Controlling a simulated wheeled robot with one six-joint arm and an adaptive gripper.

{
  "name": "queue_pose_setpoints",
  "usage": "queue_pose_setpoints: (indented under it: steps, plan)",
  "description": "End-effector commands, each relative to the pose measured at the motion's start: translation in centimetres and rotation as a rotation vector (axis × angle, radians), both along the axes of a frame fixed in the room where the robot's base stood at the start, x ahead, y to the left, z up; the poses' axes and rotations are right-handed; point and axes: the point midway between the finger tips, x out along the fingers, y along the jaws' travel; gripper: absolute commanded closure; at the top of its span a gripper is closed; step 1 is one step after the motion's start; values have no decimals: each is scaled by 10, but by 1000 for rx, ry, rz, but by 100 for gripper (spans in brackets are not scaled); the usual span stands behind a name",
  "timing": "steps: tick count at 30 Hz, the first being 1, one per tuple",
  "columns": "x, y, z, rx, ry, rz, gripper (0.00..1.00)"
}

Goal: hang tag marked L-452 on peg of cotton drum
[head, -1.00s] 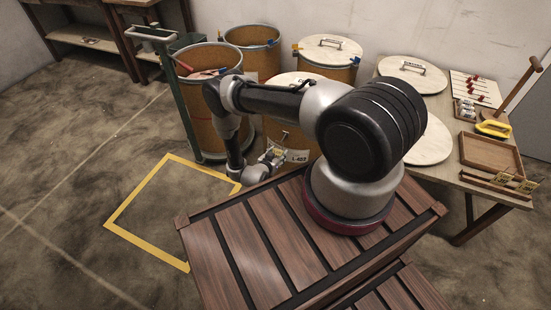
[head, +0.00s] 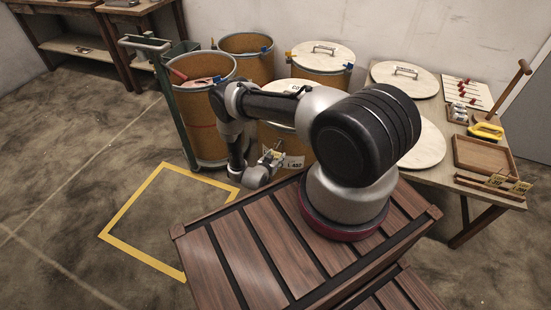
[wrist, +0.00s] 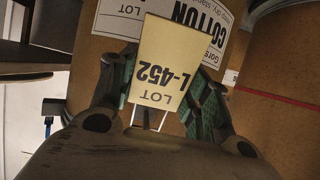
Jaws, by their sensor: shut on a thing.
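My gripper (head: 274,157) is shut on a cream tag (wrist: 164,60). The tag reads LOT L-452, upside down in the wrist view, and sits between the two green-padded fingers. Right behind it is the cotton drum (wrist: 85,65), a brown drum whose white label (wrist: 205,22) reads COTTON. In the head view the cotton drum (head: 275,138) stands just beyond my gripper, partly covered by my arm. The peg cannot be made out in either view; the tag or fingers may hide it.
An open brown drum (head: 205,135) on a green trolley (head: 168,100) stands to the left. Another open drum (head: 246,60) and a lidded drum (head: 320,75) stand behind. A table (head: 440,120) with lids and tools is at right. Yellow-taped floor (head: 125,215) at left is clear.

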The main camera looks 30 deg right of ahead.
Motion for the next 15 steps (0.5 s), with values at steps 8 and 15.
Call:
queue_pose_setpoints:
  steps: [8,15]
  plan:
    - [0,0,0,0,0,0,65]
    - [0,0,0,0,0,0,33]
